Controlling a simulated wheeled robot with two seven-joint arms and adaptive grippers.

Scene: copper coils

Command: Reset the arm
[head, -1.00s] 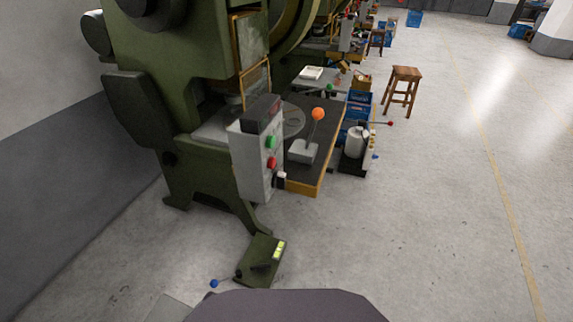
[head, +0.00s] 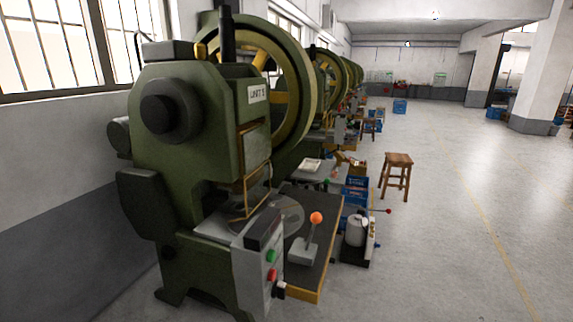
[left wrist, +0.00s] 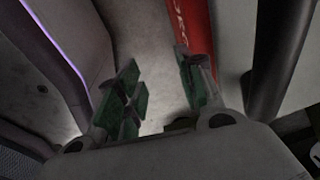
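My left gripper (left wrist: 160,92) shows in the left wrist view. Its two green-padded fingers stand apart with nothing between them. Pale floor shows through the gap, and a red strip with white lettering runs behind the right finger. Neither arm shows in the head view, so my right gripper is out of sight.
A green press (head: 190,130) marked "UNIT 5" stands at the left by the wall. Its control box (head: 250,275) and a work table (head: 310,265) with an orange-knobbed lever (head: 316,218) face right. A wooden stool (head: 397,165) stands beyond.

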